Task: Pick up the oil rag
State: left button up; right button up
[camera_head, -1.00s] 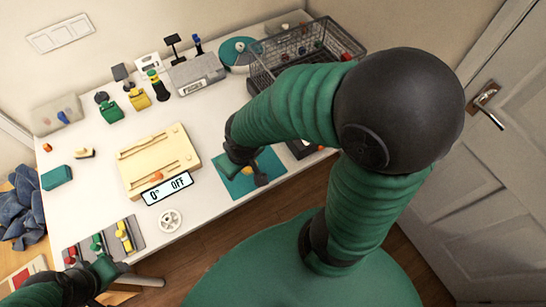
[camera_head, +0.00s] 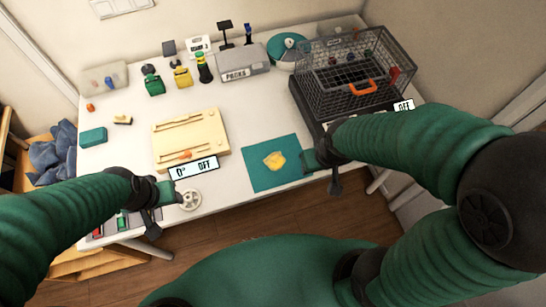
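A small crumpled yellow cloth, which looks like the oil rag (camera_head: 275,160), lies on the teal mat (camera_head: 258,181) near the table's front edge. My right gripper (camera_head: 321,172) is just right of the mat, near its right edge and apart from the cloth. Its fingers look spread, with nothing between them. My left gripper (camera_head: 160,208) is at the front left of the table, beside a white wheel (camera_head: 189,200). It also looks open and empty. It partly hides a grey tray of small coloured parts (camera_head: 122,222).
A cream board (camera_head: 190,135) with a display (camera_head: 194,168) lies left of the mat. A wire basket (camera_head: 345,75) stands at the back right, beyond my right arm. Bottles and a grey box (camera_head: 240,65) line the back. A blue cloth pile (camera_head: 52,155) is left of the table.

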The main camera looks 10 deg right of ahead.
aim_at(97, 135)
jog(key=i+j+z, duration=0.1)
jog(key=j+z, duration=0.3)
jog(key=j, duration=0.5)
jog(key=j+z, duration=0.4)
jog(key=j, duration=0.5)
